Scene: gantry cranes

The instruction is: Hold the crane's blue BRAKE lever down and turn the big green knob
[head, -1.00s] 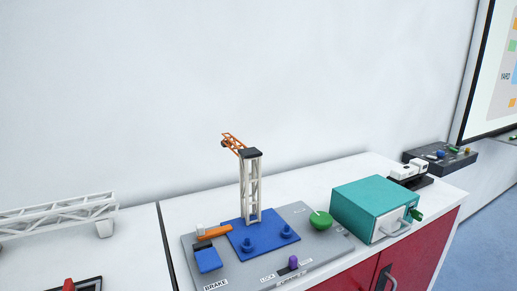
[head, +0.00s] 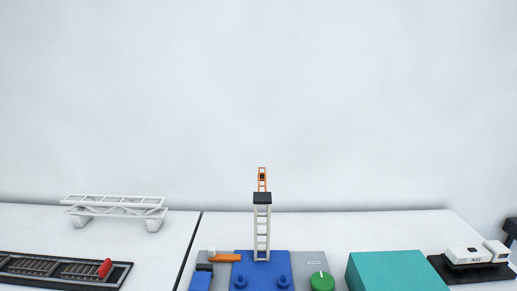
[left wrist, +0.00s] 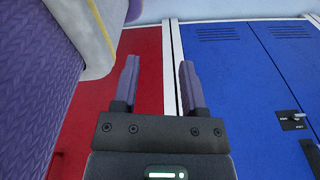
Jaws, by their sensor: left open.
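The crane (head: 262,230) stands upright on a blue plate (head: 247,262) on a grey board, at the bottom middle of the head view. Its orange jib rises above the dark top. The blue BRAKE lever (head: 200,281) is at the board's left, cut by the frame's lower edge. The green knob (head: 321,282) with a white mark is at the board's right. My left gripper (left wrist: 160,82) shows only in the left wrist view, open and empty, away from the crane. My right gripper is in neither view.
A teal box (head: 397,272) stands right of the board, with a white model (head: 468,256) on a dark base beyond it. A white truss bridge (head: 115,208) and a black track tray (head: 60,270) lie left. The left wrist view shows blue lockers (left wrist: 235,70) and a red panel (left wrist: 145,60).

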